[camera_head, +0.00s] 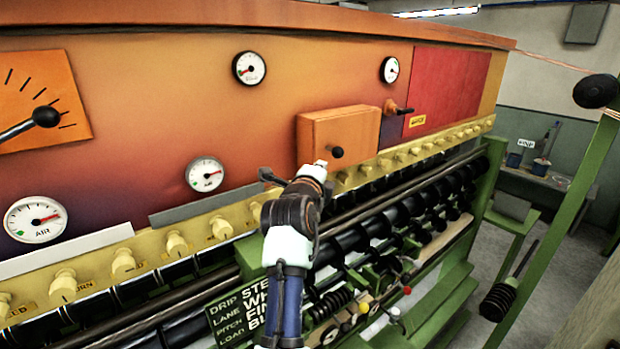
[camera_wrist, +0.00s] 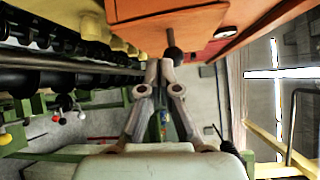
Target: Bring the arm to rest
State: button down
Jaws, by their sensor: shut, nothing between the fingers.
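My gripper (camera_wrist: 160,70) is shut and empty in the wrist view, its two grey fingers meeting at the tips. The tips appear just beside a black round knob (camera_wrist: 173,54) on an orange box (camera_wrist: 135,12). I cannot tell whether they touch it. In the head view my arm reaches up from the bottom middle toward the orange box (camera_head: 325,132) and its knob (camera_head: 337,152). The fingers are mostly hidden behind my wrist there.
A long machine panel carries several dials (camera_head: 249,68) and a lever (camera_head: 46,117). Below runs a cream rail of knobs (camera_head: 123,262) over black rollers (camera_head: 375,222). A green post (camera_head: 560,210) stands at right.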

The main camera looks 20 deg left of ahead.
jog(key=s+d+f+n+g+h+p, duration=0.1)
jog(key=s+d+f+n, duration=0.4)
jog(key=s+f, duration=0.25)
jog(key=s+d+f+n+g+p, duration=0.1)
jog(key=s+d+f+n+p, duration=0.1)
jog(key=s+d+f+n, duration=0.4)
jog(key=s+d+f+n+g, duration=0.1)
jog(key=s+f+n, duration=0.1)
jog(key=s, duration=0.6)
jog(key=s+d+f+n, duration=0.1)
jog(key=s+n, duration=0.3)
jog(key=s, duration=0.4)
jog(key=s+d+f+n+g+p, duration=0.1)
jog(key=s+f+n, duration=0.1)
jog(key=s, duration=0.6)
jog(key=shift+d+f+n+g+y, duration=0.15)
jog(key=shift+f+n+g+y, duration=0.2)
jog(key=shift+f, duration=0.2)
